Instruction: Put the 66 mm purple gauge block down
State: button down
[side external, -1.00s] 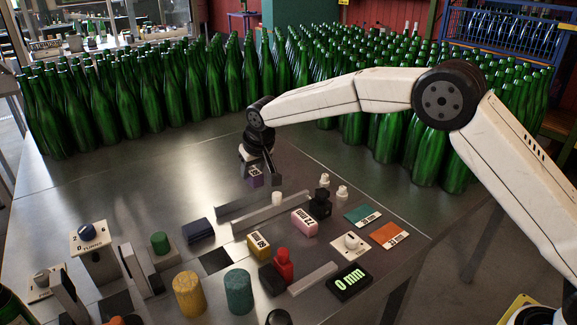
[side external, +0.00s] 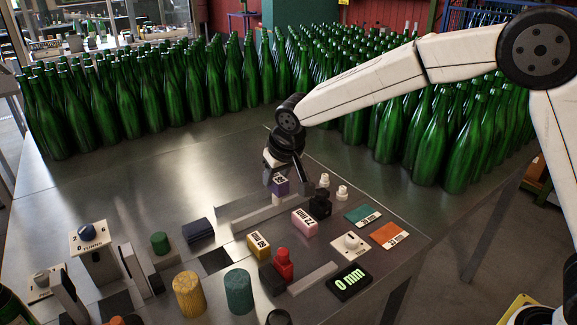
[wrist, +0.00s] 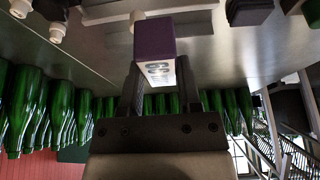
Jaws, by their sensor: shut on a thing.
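The purple gauge block (side external: 281,188) with a white label is held in my gripper (side external: 277,184), above the metal table beside the grey rails. In the wrist view the purple block (wrist: 153,36) sits between the two dark fingers of my gripper (wrist: 155,85), which are shut on it. Its white face carries dark print that I cannot read surely. I cannot tell whether the block's underside touches anything.
Close by are grey rails (side external: 266,216), a black fixture (side external: 320,204), white knobs (side external: 342,192), a pink block (side external: 304,222) and a yellow block (side external: 258,247). Green bottles (side external: 190,95) crowd the back.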

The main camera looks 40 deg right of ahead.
jog(key=s+d, duration=0.3)
jog(key=s, duration=1.3)
jog(key=w+a+f, duration=0.1)
jog(key=w+f, duration=0.1)
jog(key=w, duration=0.2)
jog(key=w+a+f, duration=0.1)
jog(key=w+f, duration=0.2)
jog(key=w, duration=0.1)
jog(key=w+f, duration=0.3)
jog(key=w, duration=0.1)
jog(key=shift+w+a+f, duration=0.15)
jog(key=shift+a+f, duration=0.1)
jog(key=shift+a, duration=0.15)
jog(key=shift+w+a+f, duration=0.1)
jog(key=shift+w+f, duration=0.25)
jog(key=shift+f, duration=0.05)
jog(key=shift+w+f, duration=0.3)
jog(key=shift+f, duration=1.55)
